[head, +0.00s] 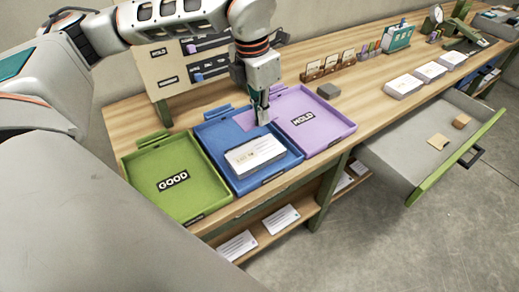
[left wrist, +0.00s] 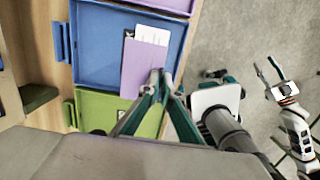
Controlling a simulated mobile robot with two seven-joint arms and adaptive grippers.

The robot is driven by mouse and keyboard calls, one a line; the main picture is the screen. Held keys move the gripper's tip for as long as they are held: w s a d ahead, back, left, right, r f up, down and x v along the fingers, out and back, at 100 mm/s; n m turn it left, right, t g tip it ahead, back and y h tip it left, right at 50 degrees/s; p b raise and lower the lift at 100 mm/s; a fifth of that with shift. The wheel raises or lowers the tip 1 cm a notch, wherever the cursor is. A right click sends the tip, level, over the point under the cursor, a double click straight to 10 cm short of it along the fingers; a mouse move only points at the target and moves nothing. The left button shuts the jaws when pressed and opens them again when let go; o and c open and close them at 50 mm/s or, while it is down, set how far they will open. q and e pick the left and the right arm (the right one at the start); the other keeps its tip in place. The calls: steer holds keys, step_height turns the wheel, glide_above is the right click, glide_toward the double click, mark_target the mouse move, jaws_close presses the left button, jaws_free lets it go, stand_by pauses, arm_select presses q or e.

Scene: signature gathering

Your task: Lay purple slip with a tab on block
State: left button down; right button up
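The purple slip (left wrist: 143,66) shows in the left wrist view over the blue tray, partly covering a white card-like block. In the head view the slip (head: 243,119) is partly hidden by my left gripper. My left gripper (head: 262,117) points down over the blue tray; in the left wrist view its fingertips (left wrist: 158,73) are together at the slip's edge. The printed white block (head: 255,156) lies in the front of the blue tray (head: 212,131), nearer the front than the gripper. My right gripper (left wrist: 266,67) appears over the floor in the left wrist view, fingers apart and empty.
A green GOOD tray (head: 150,165) lies left and a purple HOLD tray (head: 318,138) right; both look empty of papers. A small dark grey block (head: 328,91) sits behind the purple tray. An open drawer (head: 400,150) sticks out at right. A board (head: 165,75) stands behind.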

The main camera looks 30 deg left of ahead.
mark_target(262, 158)
arm_select(q)
step_height(262, 158, down, 13)
steer(key=shift+r+b, duration=0.1)
steer(key=shift+b, duration=0.25)
steer(key=shift+f, duration=0.2)
steer(key=c, duration=2.3)
jaws_free()
steer(key=shift+r, duration=0.1)
steer(key=shift+r, duration=0.2)
steer(key=r, duration=0.4)
steer(key=s+r, duration=0.1)
steer(key=r, duration=0.6)
steer(key=shift+s+a+r+p, duration=0.2)
steer(key=shift+a+r+p, duration=0.1)
steer(key=shift+r, duration=0.1)
